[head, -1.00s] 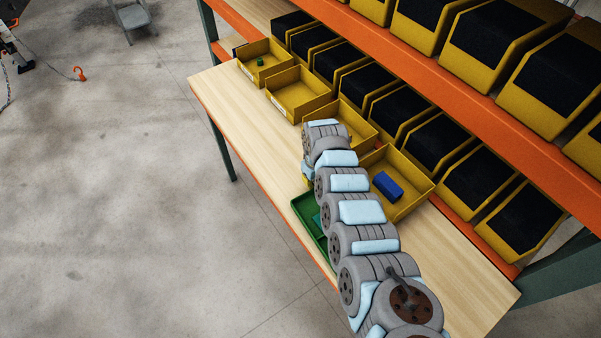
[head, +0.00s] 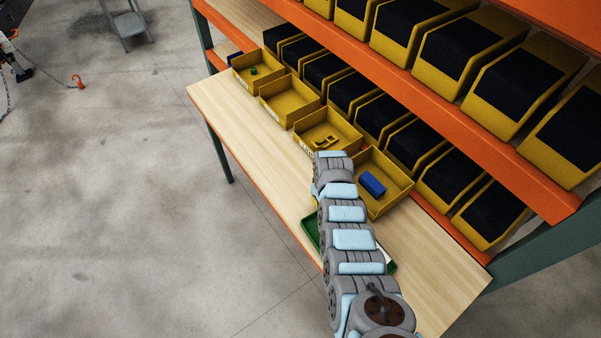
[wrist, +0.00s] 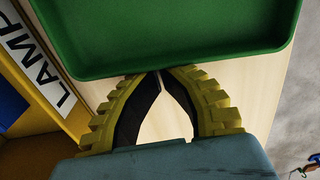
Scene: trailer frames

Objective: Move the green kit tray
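The green kit tray (head: 311,230) lies along the front of the workbench, mostly hidden under my arm in the head view. In the wrist view the tray (wrist: 180,40) fills the top of the picture, with its near rim across the middle. My gripper (wrist: 162,73) has its yellow-and-black fingers bowed, with the tips close together at that rim. It appears shut on the tray's edge; the exact contact is hidden. In the head view my arm hides most of the gripper.
The yellow bin with the blue block (head: 371,184) stands close behind the tray; its LAMP label (wrist: 38,60) shows in the wrist view. Other open bins (head: 287,98) line the bench to the left. The bench (head: 235,120) is clear at left and at right. Shelves of bins rise behind.

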